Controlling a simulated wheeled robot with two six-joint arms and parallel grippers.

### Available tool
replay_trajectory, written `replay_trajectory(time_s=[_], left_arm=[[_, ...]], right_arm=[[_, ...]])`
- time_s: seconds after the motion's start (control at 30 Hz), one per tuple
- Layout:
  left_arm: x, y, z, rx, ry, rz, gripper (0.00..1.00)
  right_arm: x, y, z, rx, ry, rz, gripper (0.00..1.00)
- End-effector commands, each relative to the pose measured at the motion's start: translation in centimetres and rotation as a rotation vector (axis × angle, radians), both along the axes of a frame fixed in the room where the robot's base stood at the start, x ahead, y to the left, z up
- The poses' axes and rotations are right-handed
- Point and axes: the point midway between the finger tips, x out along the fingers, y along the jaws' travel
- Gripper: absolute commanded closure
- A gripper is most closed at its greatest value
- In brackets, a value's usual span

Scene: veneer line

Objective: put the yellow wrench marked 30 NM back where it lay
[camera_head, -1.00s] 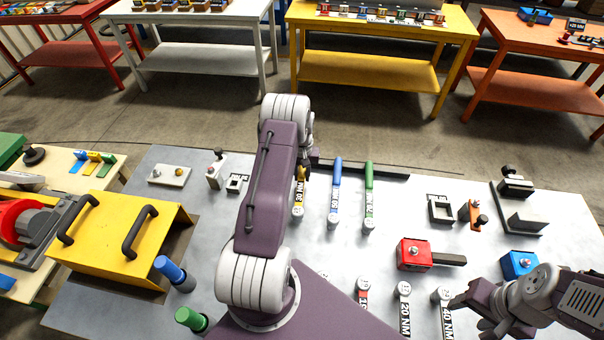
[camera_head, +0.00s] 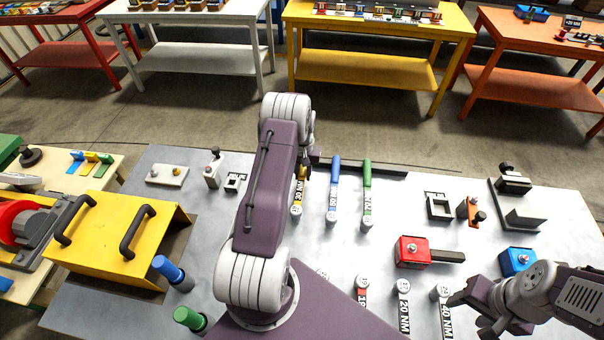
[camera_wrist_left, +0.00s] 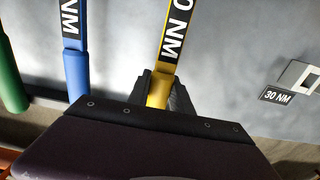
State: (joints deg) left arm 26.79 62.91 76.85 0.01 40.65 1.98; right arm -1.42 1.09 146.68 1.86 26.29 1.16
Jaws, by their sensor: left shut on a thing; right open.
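The yellow wrench (camera_head: 297,200) stands at the left of a row of wrenches on the grey table, its black label ending in "NM". My left gripper (camera_head: 304,174) is shut on its yellow handle (camera_wrist_left: 158,90), near the handle's end. I cannot tell whether the wrench rests on the table or is slightly raised. A small "30 NM" plate (camera_wrist_left: 276,95) beside a pale square frame lies apart from the wrench in the left wrist view. My right gripper (camera_head: 468,308) is open and empty at the lower right, near a 40 NM wrench (camera_head: 444,312).
A blue wrench (camera_head: 333,195) and a green wrench (camera_head: 367,195) lie parallel, just right of the yellow one. A dark bar (camera_head: 385,170) runs along the back edge. A red block (camera_head: 412,250) and a yellow cover (camera_head: 115,240) stand at either side. My left arm hides the table's middle.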

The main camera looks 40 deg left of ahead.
Motion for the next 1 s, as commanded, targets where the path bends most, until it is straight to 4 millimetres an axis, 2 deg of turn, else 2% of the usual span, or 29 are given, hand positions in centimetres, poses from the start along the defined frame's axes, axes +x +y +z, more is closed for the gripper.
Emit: replay_trajectory(time_s=[0.9,0.93,1.0], left_arm=[[0.0,0.0,-1.1,0.0,-0.001,0.001,1.0],[0.0,0.0,-1.1,0.0,-0.001,0.001,0.66],[0.0,0.0,-1.1,0.0,-0.001,0.001,0.49]], right_arm=[[0.0,0.0,-0.9,0.0,0.0,0.0,0.47],[0.0,0.0,-0.9,0.0,0.0,0.0,0.47],[0.0,0.0,-0.9,0.0,0.0,0.0,0.47]])
